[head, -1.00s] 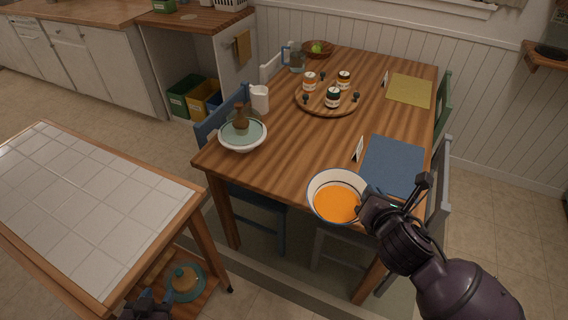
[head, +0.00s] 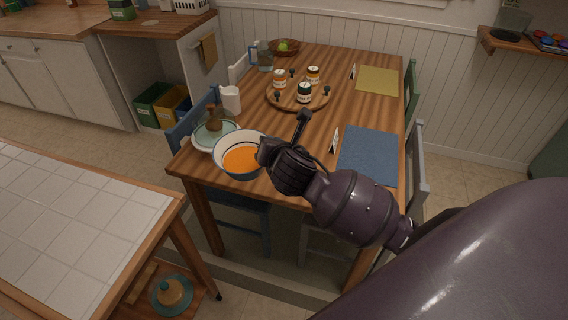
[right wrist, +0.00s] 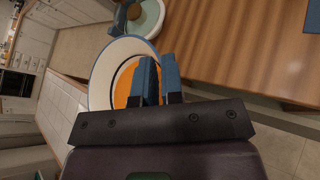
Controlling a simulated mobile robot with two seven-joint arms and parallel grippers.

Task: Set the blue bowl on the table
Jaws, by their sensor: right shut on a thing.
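The blue bowl (head: 227,166) has a white inside, a dark rim line and orange contents. In the head view it is at the table's front left edge, beside the pale green dish. My right gripper (head: 266,152) is shut on its right rim. In the right wrist view the two blue fingers (right wrist: 160,78) pinch the rim of the bowl (right wrist: 104,72). Whether the bowl's base touches the table (head: 300,135) is hidden. My left gripper is not in view.
The pale green dish with a brown bottle (head: 213,120) is just left of the bowl. A white cup (head: 230,100) stands behind it. A round wooden tray (head: 282,104) holds several jars. A tiled counter (head: 70,220) is at left.

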